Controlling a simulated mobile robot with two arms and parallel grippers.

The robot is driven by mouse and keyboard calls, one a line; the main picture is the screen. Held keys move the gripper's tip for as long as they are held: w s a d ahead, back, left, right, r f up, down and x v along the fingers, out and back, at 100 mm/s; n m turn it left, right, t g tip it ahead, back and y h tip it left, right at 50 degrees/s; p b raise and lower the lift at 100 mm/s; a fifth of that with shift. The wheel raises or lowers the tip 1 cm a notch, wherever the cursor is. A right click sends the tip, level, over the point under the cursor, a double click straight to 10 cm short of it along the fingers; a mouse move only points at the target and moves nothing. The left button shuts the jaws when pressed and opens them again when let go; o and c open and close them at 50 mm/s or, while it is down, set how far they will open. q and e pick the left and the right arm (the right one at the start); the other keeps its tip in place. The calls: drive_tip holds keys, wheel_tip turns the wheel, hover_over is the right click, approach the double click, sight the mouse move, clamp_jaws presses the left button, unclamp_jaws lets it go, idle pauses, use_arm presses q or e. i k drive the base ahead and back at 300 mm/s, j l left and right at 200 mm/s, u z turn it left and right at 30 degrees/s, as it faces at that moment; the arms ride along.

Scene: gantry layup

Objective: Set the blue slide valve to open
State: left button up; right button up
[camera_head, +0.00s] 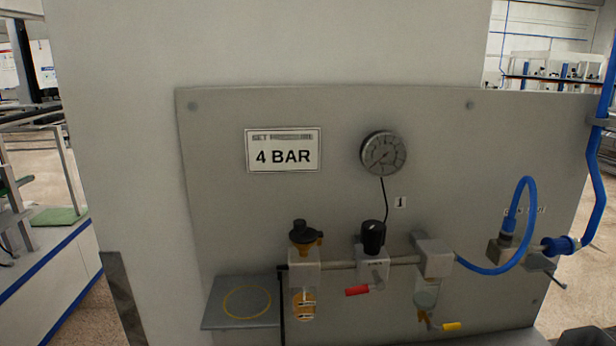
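A blue cylindrical fitting (562,245), which looks like the blue slide valve, sits at the right of the grey panel beside the thick blue pipe. A metal block (499,250) is just left of it, with a thin blue hose (530,190) looping above. The picture is too small to tell whether the valve is open or shut.
The grey panel (230,220) carries a "4 BAR" sign (283,150), a gauge (384,154), a black knob (373,237), a red lever (357,290) and a yellow lever (451,326). A small shelf (225,318) juts out at lower left. The blue pipe (608,120) runs down the right edge.

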sight(565, 245)
drive_tip(key=z, duration=1.3)
